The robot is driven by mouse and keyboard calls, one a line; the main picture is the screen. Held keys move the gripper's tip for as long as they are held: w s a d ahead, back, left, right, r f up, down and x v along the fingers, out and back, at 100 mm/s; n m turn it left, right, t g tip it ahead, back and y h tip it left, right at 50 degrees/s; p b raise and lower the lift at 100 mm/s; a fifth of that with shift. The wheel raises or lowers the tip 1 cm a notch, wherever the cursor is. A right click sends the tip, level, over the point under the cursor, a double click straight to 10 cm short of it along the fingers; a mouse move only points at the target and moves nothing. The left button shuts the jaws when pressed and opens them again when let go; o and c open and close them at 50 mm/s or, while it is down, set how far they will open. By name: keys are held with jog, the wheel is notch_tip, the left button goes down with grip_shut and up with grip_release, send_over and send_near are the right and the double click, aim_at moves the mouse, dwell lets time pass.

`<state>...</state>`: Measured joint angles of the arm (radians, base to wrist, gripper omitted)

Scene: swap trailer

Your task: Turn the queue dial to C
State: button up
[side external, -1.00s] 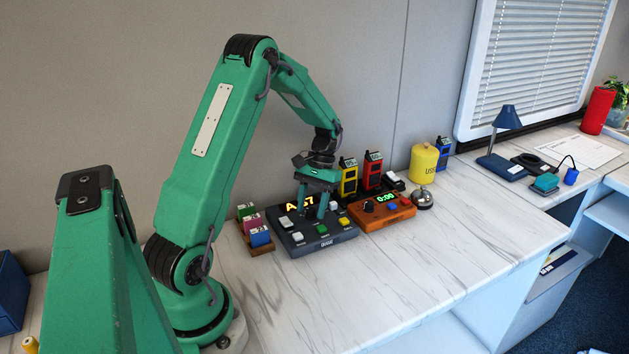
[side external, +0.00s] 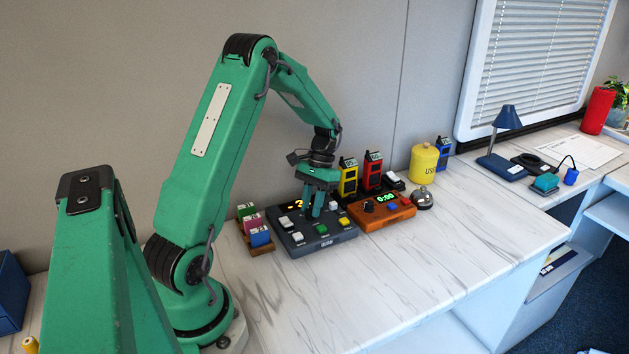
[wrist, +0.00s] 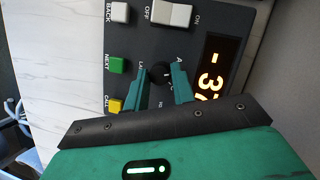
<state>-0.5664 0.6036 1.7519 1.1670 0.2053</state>
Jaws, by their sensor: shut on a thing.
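The queue console (side external: 300,244) is a dark grey box on the marble counter with coloured buttons, a white switch and an orange lit display (wrist: 213,70). My gripper (wrist: 162,88) is down at the console, its green fingers shut on the small black queue dial (wrist: 160,72). In the side external view, my gripper (side external: 312,214) stands over the middle of the console and hides the dial and part of the display. In the wrist view the letters around the dial are partly covered, and the dial's pointer setting is hard to read.
An orange timer box (side external: 381,215) with a green 0:00 display stands just right of the console. Yellow (side external: 348,178) and red (side external: 373,171) radios stand behind. A small rack of coloured blocks (side external: 258,236) is close on the left. The counter in front is clear.

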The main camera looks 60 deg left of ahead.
jog(key=shift+d+f, duration=0.1)
jog(key=shift+d, duration=0.15)
jog(key=o, duration=1)
jog(key=shift+a, duration=0.1)
jog(key=shift+w, duration=0.1)
jog(key=v, duration=0.7)
jog(key=shift+r, duration=0.4)
